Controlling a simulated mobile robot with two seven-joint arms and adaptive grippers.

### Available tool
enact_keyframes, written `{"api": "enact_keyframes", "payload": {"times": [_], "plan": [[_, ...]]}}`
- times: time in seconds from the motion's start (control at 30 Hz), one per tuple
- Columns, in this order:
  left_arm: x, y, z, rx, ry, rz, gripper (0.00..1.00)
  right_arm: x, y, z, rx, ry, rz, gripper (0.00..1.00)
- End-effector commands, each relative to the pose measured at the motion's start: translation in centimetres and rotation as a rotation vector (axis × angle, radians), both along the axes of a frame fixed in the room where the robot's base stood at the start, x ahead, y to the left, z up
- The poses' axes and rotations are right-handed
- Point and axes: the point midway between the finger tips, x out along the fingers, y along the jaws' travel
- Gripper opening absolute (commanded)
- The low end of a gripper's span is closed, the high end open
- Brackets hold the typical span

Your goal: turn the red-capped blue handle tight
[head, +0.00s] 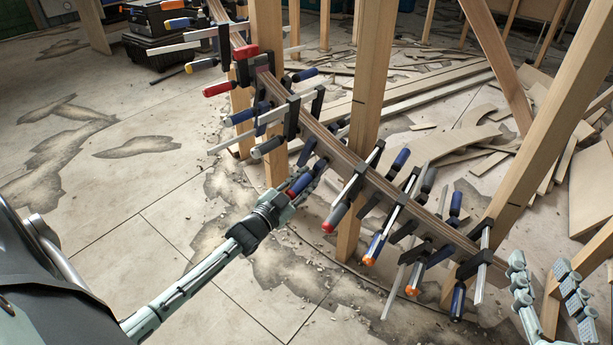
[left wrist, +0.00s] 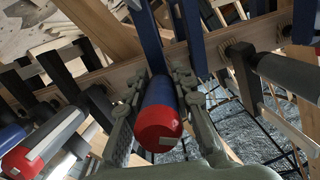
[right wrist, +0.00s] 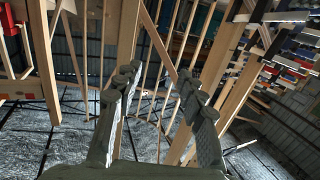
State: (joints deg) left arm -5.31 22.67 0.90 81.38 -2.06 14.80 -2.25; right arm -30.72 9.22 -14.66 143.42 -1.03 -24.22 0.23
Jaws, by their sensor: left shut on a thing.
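The red-capped blue handle shows large in the left wrist view, with its red cap (left wrist: 155,125) facing the camera and its blue grip running away behind it. In the head view it is the blue handle (head: 298,185) at the curved wooden stringer, partly covered by my fingers. My left gripper (head: 303,180) is shut on it, with one finger along each side, as the left wrist view (left wrist: 158,95) shows. My right gripper (head: 546,288) hangs open at the lower right in the head view. The right wrist view (right wrist: 155,95) shows nothing between its fingers.
Several other clamps crowd the stringer (head: 345,160), including a grey handle with a red end (head: 336,214) close to my left gripper and a blue one with an orange end (head: 374,248). Wooden posts (head: 368,80) stand behind. The floor at left is mostly clear.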

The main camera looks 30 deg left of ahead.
Motion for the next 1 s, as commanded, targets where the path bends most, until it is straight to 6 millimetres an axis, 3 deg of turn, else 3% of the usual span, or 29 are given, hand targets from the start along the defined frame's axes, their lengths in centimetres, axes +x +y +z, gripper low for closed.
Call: {"api": "enact_keyframes", "payload": {"times": [0.17, 0.33, 0.7, 1.0], "plan": [[0.0, 0.0, 0.0, 0.161, -0.019, 0.027, 0.00, 0.0, -0.4, -0.9, -0.018, 0.038, -0.007, 0.40], [0.0, 0.1, -0.1, 0.319, -0.036, 0.052, 0.00, 0.0, 0.0, -0.3, -0.003, 0.005, -0.001, 0.40], [-0.1, 0.2, 0.0, 0.613, -0.068, 0.098, 0.00, -0.9, 1.9, 4.8, 0.110, -0.221, 0.042, 0.40], [-0.1, 0.2, 0.1, 0.745, -0.084, 0.117, 0.00, -2.1, 2.6, 8.1, 0.187, -0.366, 0.063, 0.40]]}}
